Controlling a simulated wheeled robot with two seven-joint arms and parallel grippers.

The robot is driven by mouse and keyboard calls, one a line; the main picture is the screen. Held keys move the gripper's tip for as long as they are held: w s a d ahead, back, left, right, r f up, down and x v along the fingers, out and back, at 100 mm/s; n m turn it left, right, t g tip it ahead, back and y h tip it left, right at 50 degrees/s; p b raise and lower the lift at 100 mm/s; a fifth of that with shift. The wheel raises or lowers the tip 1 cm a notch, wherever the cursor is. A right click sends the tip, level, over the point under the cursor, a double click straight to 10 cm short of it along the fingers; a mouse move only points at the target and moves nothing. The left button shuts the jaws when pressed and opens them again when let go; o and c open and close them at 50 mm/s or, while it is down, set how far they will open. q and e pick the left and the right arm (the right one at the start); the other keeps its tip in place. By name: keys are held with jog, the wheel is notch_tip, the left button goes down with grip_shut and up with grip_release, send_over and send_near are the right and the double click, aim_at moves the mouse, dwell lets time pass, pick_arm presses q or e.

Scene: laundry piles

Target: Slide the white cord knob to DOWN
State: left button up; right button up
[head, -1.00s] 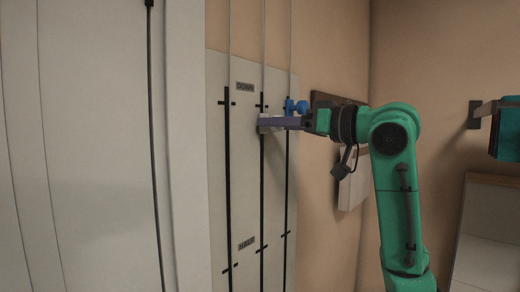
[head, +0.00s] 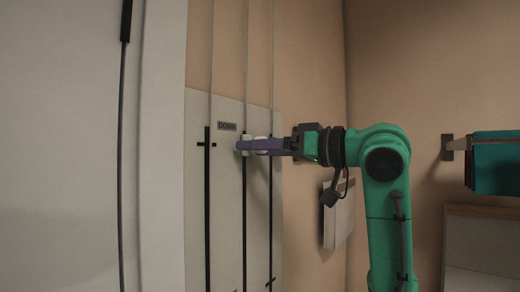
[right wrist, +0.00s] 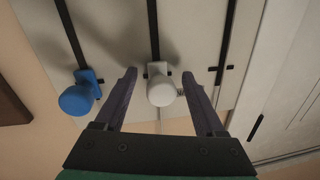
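The white cord knob (right wrist: 161,91) is a round white knob on a small base at the end of the middle black slot (right wrist: 154,30). In the head view it (head: 246,138) is partly covered by my right gripper (head: 255,146). The DOWN label (head: 227,126) is just above and left of it, and the knob is about level with the slot's cross mark. My right gripper's fingers (right wrist: 161,88) stand on both sides of the knob, with a small gap showing on each side. My left gripper is not in view.
A blue knob (right wrist: 78,95) sits on the neighbouring slot, just outside one finger. A third black slot (head: 207,200) runs on the other side. A white papers-like item (head: 339,215) hangs on the wall, and teal cloth (head: 497,160) hangs at the right.

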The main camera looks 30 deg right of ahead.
jog(key=shift+s+d+f+b, duration=0.1)
jog(key=shift+s+d+b, duration=0.1)
jog(key=shift+s+b, duration=0.15)
jog(key=b+v, duration=0.4)
jog(key=v, duration=0.9)
jog(key=shift+s+d, duration=0.2)
jog(key=shift+s, duration=0.15)
jog(key=shift+w, duration=0.1)
